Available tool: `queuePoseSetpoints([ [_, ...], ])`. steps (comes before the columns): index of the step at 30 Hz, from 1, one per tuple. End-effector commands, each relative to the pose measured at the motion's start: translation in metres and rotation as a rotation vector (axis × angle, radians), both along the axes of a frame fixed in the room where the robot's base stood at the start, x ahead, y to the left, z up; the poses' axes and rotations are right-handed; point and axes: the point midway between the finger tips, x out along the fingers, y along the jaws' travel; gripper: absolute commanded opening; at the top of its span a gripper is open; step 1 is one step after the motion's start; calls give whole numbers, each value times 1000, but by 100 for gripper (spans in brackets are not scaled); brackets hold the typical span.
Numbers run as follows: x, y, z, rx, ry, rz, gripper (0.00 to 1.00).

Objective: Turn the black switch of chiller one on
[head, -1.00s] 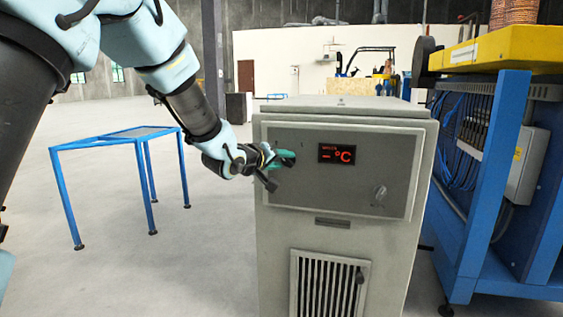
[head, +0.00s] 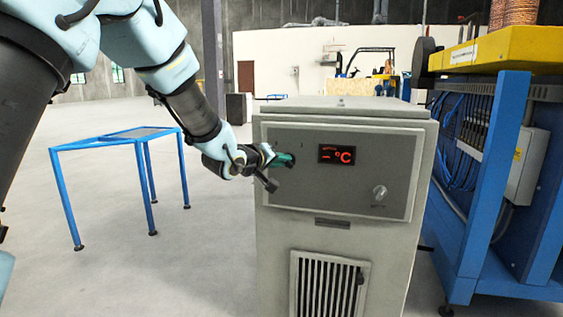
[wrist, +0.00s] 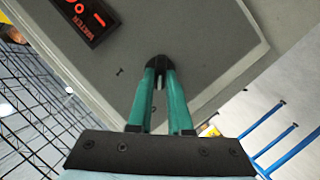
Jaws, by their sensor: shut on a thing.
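The chiller (head: 335,255) is a grey cabinet with a control panel and a lit red display (head: 337,154). My gripper (head: 291,160) is at the upper left of this panel, with its teal fingers pointing at it. In the wrist view the fingers (wrist: 159,78) converge on a small black piece, the black switch (wrist: 157,62), and are shut on it. The fingers hide much of the switch, and I cannot tell its exact angle. The red display also shows upside down in the wrist view (wrist: 82,18).
A silver knob (head: 379,194) sits at the panel's lower right. A blue-framed table (head: 62,190) stands at left. A blue machine frame with a yellow top (head: 500,48) stands close on the right. The floor between table and chiller is clear.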

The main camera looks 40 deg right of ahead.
Motion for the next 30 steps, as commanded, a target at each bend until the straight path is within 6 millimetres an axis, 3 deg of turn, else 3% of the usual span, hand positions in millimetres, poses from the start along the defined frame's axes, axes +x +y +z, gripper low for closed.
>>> queuePoseSetpoints([
  [11,-2,-1,1,70,-110,-2,0],
  [30,-11,-6,5,386,-599,-3,0],
])
